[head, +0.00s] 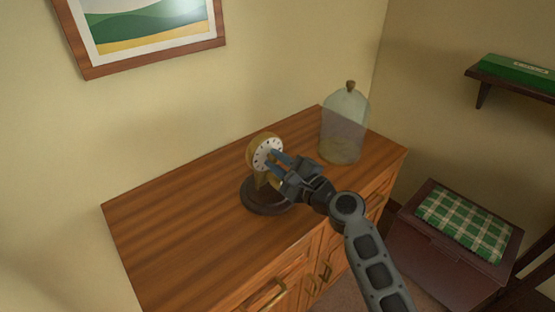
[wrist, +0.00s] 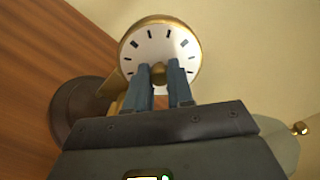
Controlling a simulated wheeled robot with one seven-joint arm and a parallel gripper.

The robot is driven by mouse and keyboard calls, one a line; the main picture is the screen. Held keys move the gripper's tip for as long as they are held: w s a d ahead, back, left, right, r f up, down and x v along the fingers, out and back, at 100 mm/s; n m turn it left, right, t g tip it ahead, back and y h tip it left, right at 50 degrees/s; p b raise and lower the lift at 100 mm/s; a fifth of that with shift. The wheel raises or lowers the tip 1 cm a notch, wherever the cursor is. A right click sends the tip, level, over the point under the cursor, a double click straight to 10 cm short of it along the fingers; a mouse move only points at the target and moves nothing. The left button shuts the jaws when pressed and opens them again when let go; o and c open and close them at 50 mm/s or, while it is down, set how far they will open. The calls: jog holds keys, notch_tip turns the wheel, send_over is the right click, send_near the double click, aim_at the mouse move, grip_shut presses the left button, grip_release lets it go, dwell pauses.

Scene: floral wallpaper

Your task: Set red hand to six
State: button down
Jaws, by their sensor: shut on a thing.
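A small brass clock (head: 256,149) with a white dial stands on a dark round base (head: 258,203) on the wooden cabinet. In the wrist view its white dial (wrist: 159,46) with black hour marks faces me. My gripper (head: 278,162) reaches the dial from the right in the head view. In the wrist view its two fingers (wrist: 159,74) are closed around a brass knob (wrist: 158,72) at the dial's lower middle.
A glass bell jar (head: 344,128) with a brown knob stands right of the clock on the cabinet top (head: 180,215). The cabinet's left part is clear. A chest with a green checked cushion (head: 464,221) and a shelf (head: 510,82) are at right.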

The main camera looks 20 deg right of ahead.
jog(key=shift+d+f, duration=0.1)
jog(key=c, duration=1)
grip_release()
jog(key=b+v, duration=0.1)
jog(key=v, duration=0.6)
jog(key=shift+s, duration=0.35)
